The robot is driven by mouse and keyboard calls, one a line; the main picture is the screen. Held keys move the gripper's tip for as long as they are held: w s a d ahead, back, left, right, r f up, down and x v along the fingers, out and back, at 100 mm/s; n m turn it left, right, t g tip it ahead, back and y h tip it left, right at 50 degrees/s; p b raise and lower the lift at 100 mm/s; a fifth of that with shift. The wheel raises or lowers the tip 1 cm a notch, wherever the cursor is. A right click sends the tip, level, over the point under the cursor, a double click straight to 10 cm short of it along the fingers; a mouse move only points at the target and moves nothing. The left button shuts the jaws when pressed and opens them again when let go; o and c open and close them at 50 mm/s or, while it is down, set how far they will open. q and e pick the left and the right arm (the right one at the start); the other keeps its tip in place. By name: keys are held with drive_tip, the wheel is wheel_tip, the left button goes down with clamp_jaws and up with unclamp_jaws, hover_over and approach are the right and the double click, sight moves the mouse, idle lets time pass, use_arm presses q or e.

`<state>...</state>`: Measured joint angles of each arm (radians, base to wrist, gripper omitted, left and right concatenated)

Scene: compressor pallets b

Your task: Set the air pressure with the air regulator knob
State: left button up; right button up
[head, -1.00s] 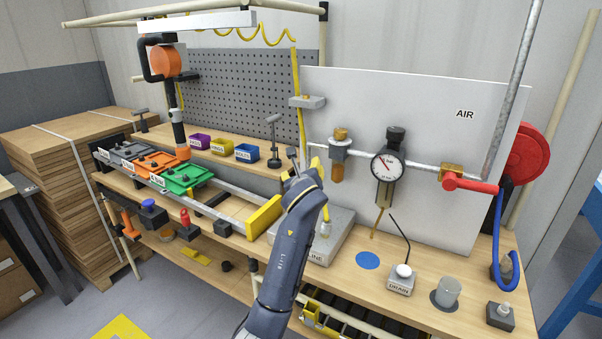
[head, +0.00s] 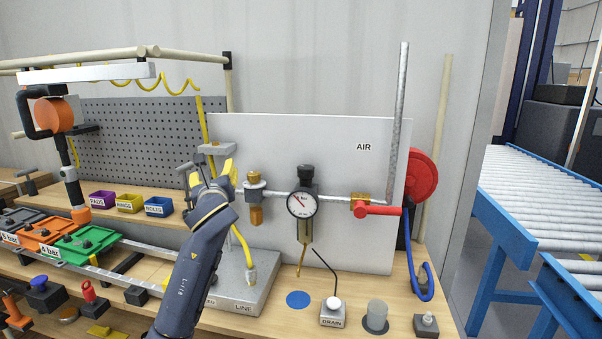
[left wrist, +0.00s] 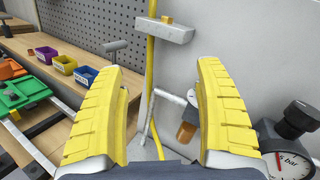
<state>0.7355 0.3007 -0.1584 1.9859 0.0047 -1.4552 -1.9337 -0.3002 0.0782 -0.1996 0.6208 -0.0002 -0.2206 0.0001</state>
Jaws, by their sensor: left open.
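The air regulator has a black knob (head: 306,173) on top of a round white gauge (head: 302,204) with a red needle, mounted on the pipe across the white AIR panel (head: 330,135). In the left wrist view the knob (left wrist: 302,115) and part of the gauge (left wrist: 292,148) show at the right edge, outside the fingers. My left gripper (head: 212,175) is open, its yellow fingers up, left of the regulator and apart from it. It also shows in the left wrist view (left wrist: 160,110) with nothing between the fingertips. My right gripper is not in view.
A brass fitting (head: 254,190) stands on the pipe between my left gripper and the regulator. A red valve handle (head: 378,210) and red reel (head: 424,175) are to the right. The DRAIN button (head: 332,308) and a grey cylinder (head: 375,315) stand below on the bench.

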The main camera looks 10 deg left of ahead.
use_arm(q)
drive_tip(key=d+r+n+t+h, duration=0.2)
drive_tip(key=d+r+t+h, duration=0.2)
drive_tip(key=d+r+h, duration=0.3)
drive_tip(key=n+g+h, duration=0.4)
drive_tip(key=n+h, duration=0.3)
drive_tip(key=n, duration=1.4)
approach(301, 171)
drive_tip(key=x, duration=1.2)
drive_tip(key=shift+w+d, duration=0.1)
drive_tip(key=shift+d, duration=0.05)
drive_tip(key=shift+c, duration=0.5)
drive_tip(key=c, duration=1.1)
